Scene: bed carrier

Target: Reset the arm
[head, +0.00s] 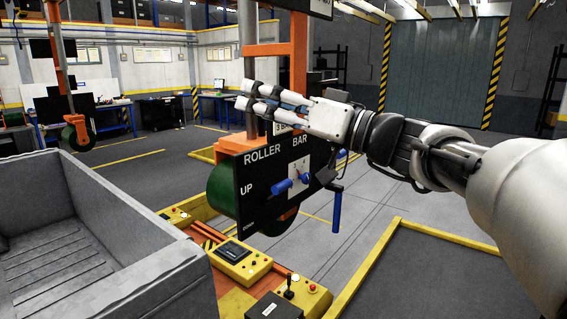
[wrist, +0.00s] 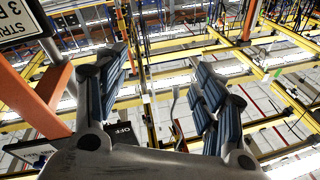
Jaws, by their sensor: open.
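My gripper (head: 268,104) reaches in from the right in the head view, its fingers pointing left in front of the orange post above the roller bar panel. In the wrist view my gripper (wrist: 165,75) shows its padded fingers spread apart with nothing between them, and the ceiling beams behind. The black roller bar panel (head: 262,188) carries a blue lever (head: 283,186) by a small dial and the words UP and DOWN. A second blue handle (head: 337,211) hangs at its right. My gripper is above both handles; I cannot tell whether it touches the post.
A green roller (head: 222,188) sits behind the panel. A grey bed-like bin (head: 125,210) fills the lower left. A yellow control box (head: 238,262) and a joystick box (head: 274,306) stand below the panel. Yellow rails (head: 372,265) edge the floor; open floor lies beyond at the right.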

